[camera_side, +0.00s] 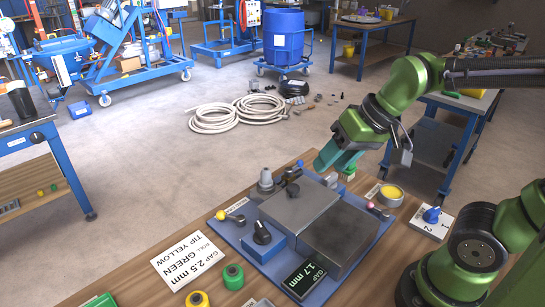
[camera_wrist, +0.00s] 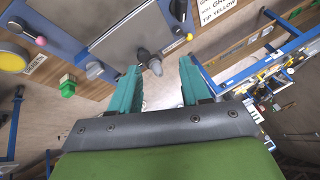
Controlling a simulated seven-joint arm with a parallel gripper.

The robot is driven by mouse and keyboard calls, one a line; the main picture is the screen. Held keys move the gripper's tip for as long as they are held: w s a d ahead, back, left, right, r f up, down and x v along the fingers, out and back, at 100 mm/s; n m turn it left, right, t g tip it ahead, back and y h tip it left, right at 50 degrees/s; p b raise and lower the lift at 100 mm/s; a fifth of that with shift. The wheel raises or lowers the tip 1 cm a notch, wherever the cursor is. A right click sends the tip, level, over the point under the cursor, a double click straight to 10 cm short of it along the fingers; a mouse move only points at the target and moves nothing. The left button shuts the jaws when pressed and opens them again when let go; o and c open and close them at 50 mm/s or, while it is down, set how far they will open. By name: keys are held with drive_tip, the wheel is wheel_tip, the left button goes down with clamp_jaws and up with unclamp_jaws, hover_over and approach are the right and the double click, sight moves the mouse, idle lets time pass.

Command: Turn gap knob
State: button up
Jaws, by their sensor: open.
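A black knob (camera_side: 262,233) with a pale pointer line sits on a blue box at the front left of the machine; its label cannot be read. A black display (camera_side: 303,278) close by reads GAP 1.7 mm. A grey knob-like part (camera_side: 265,182) and a black handle (camera_side: 291,174) stand at the machine's back edge. My gripper (camera_side: 325,168), with teal fingers, is above and behind the machine's back right, apart from the black knob.
A sign (camera_side: 188,260) reads GAP 2.5 mm, ROLL GREEN, TIP YELLOW. Yellow-ball (camera_side: 220,215) and pink-ball (camera_side: 370,205) levers flank the machine. Air above the machine is clear.

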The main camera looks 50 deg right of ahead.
sight(262, 227)
drive_tip(key=w+a+f+g+h, duration=0.1)
drive_tip(key=w+a+f+g, duration=0.15)
drive_tip(key=w+g, duration=0.4)
drive_tip(key=w+a+f+g, duration=0.1)
drive_tip(key=w+a+g, duration=0.25)
drive_tip(key=w, duration=0.65)
drive_tip(key=x, duration=0.5)
drive_tip(key=a+x, duration=0.1)
drive_tip(key=x, duration=0.4)
drive_tip(key=a+x, duration=0.1)
drive_tip(key=x, duration=0.4)
drive_tip(key=shift+s+a+r, duration=0.1)
drive_tip(key=shift+s+a, duration=0.15)
drive_tip(key=shift+s, duration=0.15)
drive_tip(key=shift+c, duration=0.3)
clamp_jaws()
